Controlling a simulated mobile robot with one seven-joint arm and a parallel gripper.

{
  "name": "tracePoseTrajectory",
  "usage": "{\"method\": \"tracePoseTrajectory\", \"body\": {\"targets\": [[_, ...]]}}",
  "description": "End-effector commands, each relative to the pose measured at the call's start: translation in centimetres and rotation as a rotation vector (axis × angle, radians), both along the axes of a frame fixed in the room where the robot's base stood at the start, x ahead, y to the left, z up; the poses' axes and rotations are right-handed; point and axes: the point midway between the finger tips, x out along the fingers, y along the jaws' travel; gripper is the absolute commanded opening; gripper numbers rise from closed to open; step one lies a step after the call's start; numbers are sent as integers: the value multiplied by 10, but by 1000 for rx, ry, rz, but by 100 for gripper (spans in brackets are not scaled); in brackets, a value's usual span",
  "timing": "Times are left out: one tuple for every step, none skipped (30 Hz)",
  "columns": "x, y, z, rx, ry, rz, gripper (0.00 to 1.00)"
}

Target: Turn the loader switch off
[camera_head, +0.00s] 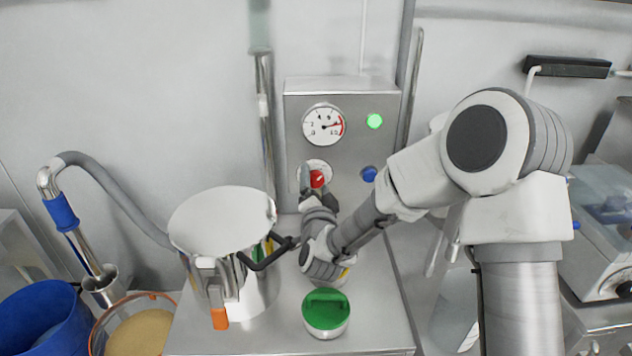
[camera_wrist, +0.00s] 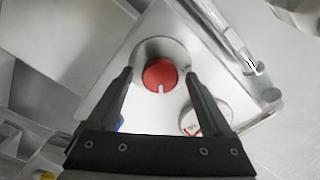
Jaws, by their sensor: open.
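The loader switch is a red rotary knob (camera_head: 317,178) on a round pale plate on the front of a steel control box (camera_head: 350,100). It also shows in the wrist view as a red knob (camera_wrist: 160,74) with a white pointer mark. My gripper (camera_head: 319,185) is open at the knob. In the wrist view my gripper (camera_wrist: 160,80) has one black finger on each side of the knob, with visible gaps. Whether the fingertips touch the plate cannot be told. In the head view the gripper partly hides the knob.
The box also bears a dial gauge (camera_head: 324,125), a lit green lamp (camera_head: 375,121) and a blue button (camera_head: 369,174). Below stand a steel vessel with a pale lid (camera_head: 222,220) and a green-capped jar (camera_head: 326,311). A blue bin (camera_head: 45,318) is at the lower left.

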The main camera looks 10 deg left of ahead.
Motion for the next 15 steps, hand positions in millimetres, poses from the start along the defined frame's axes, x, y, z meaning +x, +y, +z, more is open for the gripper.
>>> {"method": "tracePoseTrajectory", "body": {"targets": [[0,0,0,0,0,0,84],[0,0,0,0,0,0,84],[0,0,0,0,0,0,84],[0,0,0,0,0,0,82],[0,0,0,0,0,0,77],[0,0,0,0,0,0,70],[0,0,0,0,0,0,64],[0,0,0,0,0,0,59],[0,0,0,0,0,0,52],[0,0,0,0,0,0,46],[0,0,0,0,0,0,41],[0,0,0,0,0,0,34],[0,0,0,0,0,0,28],[0,0,0,0,0,0,23],[0,0,0,0,0,0,16]]}}
